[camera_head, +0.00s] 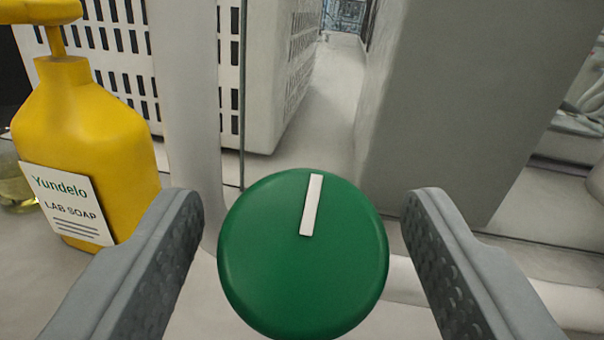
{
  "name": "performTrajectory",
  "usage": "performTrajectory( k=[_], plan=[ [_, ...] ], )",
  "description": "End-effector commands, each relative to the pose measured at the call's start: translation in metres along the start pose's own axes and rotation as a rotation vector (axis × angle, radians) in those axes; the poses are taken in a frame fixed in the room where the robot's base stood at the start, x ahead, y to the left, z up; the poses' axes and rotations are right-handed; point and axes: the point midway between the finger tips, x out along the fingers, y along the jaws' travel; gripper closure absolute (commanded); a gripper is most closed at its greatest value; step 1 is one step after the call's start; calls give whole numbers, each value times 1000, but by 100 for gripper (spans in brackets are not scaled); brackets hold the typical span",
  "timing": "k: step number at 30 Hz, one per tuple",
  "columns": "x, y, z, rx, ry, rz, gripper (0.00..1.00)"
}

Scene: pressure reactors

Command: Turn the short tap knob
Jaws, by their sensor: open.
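The tap knob (290,275) is a round green disc with a white marker line (312,205) that points up and slightly right. It sits in the lower middle of the view, facing me. My gripper (302,215) is open, with one grey finger to the left of the knob and one to the right. A gap shows between each finger and the knob's edge, so neither finger appears to touch it. The knob's lower edge and whatever lies behind it are hidden.
A yellow lab soap bottle (80,140) with a pump stands at the left, close to my left finger. A pale vertical pipe (186,100) rises behind the knob. A white slotted housing (275,75) and a large grey block (455,100) stand behind.

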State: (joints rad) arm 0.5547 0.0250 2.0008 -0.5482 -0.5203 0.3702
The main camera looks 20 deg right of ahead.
Motion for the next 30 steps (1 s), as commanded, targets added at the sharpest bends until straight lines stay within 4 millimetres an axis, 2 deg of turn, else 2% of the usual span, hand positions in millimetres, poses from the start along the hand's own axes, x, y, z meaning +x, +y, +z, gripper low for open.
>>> performTrajectory(
  k=[12, 18, 19, 30],
  plan=[
    [6, 0, 0, 0, 0, 0, 41],
    [6, 0, 0, 0, 0, 0, 80],
    [6, 0, 0, 0, 0, 0, 84],
    [6, 1, 0, -22, 1, -29, 84]
  ],
)
